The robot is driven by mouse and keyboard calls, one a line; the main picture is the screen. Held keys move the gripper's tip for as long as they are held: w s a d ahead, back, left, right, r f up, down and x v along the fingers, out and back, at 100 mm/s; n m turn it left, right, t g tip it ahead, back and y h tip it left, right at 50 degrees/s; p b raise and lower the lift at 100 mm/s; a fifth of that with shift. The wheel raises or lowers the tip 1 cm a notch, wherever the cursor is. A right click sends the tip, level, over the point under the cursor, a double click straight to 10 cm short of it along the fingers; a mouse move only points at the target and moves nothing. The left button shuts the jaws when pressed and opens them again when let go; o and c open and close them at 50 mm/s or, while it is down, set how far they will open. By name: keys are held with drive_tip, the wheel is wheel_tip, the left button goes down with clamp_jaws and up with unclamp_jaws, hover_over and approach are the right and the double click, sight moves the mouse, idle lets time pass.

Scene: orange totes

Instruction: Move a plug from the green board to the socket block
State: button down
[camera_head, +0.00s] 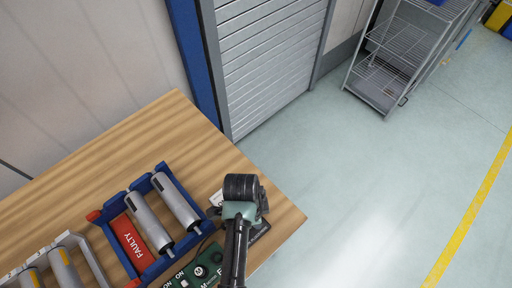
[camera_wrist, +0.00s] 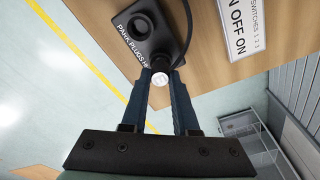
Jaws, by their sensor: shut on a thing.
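The green board (camera_head: 207,268), with round black knobs and white lettering, is partly seen at the bottom of the head view. My gripper (camera_wrist: 160,75) is shut on a black plug (camera_wrist: 158,62) with a pale round end. A black cable runs from the plug up past the block's right side. In the head view my arm hides the fingertips.
A blue "FAULTY" tray (camera_head: 163,262) with grey cylinders stands left of the board, beside a grey rack (camera_head: 92,258) of more cylinders. A white switch label (camera_wrist: 243,28) lies on the wooden table (camera_head: 150,130). A wire shelf cart (camera_head: 385,85) stands on the floor beyond.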

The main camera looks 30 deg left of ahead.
drive_tip(key=shift+f, duration=0.2)
idle(0.3)
drive_tip(key=c, duration=0.6)
unclamp_jaws()
wheel_tip(320, 180, up, 13)
drive_tip(key=a, duration=0.1)
drive_tip(key=shift+s+a, duration=0.15)
drive_tip(key=shift+s, duration=0.3)
drive_tip(key=shift+w, duration=0.1)
